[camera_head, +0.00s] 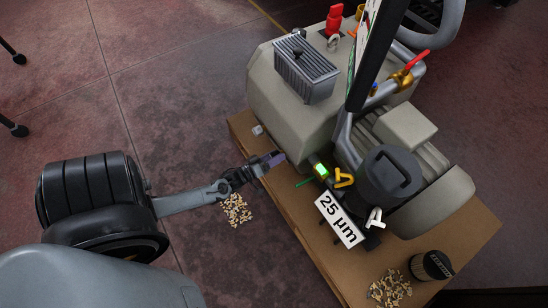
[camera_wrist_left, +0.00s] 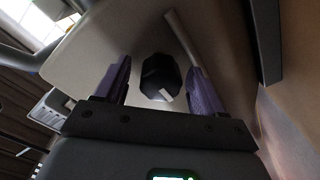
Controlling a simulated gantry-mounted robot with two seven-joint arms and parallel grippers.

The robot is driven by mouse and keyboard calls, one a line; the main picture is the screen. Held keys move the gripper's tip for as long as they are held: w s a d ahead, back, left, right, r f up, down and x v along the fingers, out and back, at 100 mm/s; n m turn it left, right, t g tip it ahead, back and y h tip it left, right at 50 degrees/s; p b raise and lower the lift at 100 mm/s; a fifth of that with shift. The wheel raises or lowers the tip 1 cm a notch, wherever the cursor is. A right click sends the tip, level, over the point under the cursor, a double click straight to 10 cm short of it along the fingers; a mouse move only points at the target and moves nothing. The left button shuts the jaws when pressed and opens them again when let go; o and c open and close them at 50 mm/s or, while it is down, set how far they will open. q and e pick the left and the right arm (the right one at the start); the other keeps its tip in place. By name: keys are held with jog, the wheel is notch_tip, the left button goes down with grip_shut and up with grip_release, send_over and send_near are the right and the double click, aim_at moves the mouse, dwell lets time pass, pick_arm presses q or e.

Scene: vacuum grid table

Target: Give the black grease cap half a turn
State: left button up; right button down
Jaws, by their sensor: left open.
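The black grease cap (camera_wrist_left: 160,77) shows in the left wrist view as a dark faceted knob with a pale mark on its lower edge. It lies between the two purple fingers of my left gripper (camera_wrist_left: 162,88), with gaps to both. Whether the fingertips reach around it in depth, I cannot tell. In the head view my left gripper (camera_head: 272,160) points right, at the lower side of the beige machine (camera_head: 285,115). It is open. The cap cannot be made out in the head view. My right gripper is not in view.
A pale rod (camera_wrist_left: 182,38) runs close to the right finger. A green light (camera_head: 321,170), a yellow handle (camera_head: 344,177) and a "25 µm" sign (camera_head: 339,220) are right of the gripper. The brown base (camera_head: 290,205) lies below. Scattered pellets (camera_head: 236,209) show beneath the arm.

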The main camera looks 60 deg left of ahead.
pick_arm(q)
jog(key=c, duration=1)
jog(key=shift+c, duration=0.2)
jog(key=shift+m, duration=0.3)
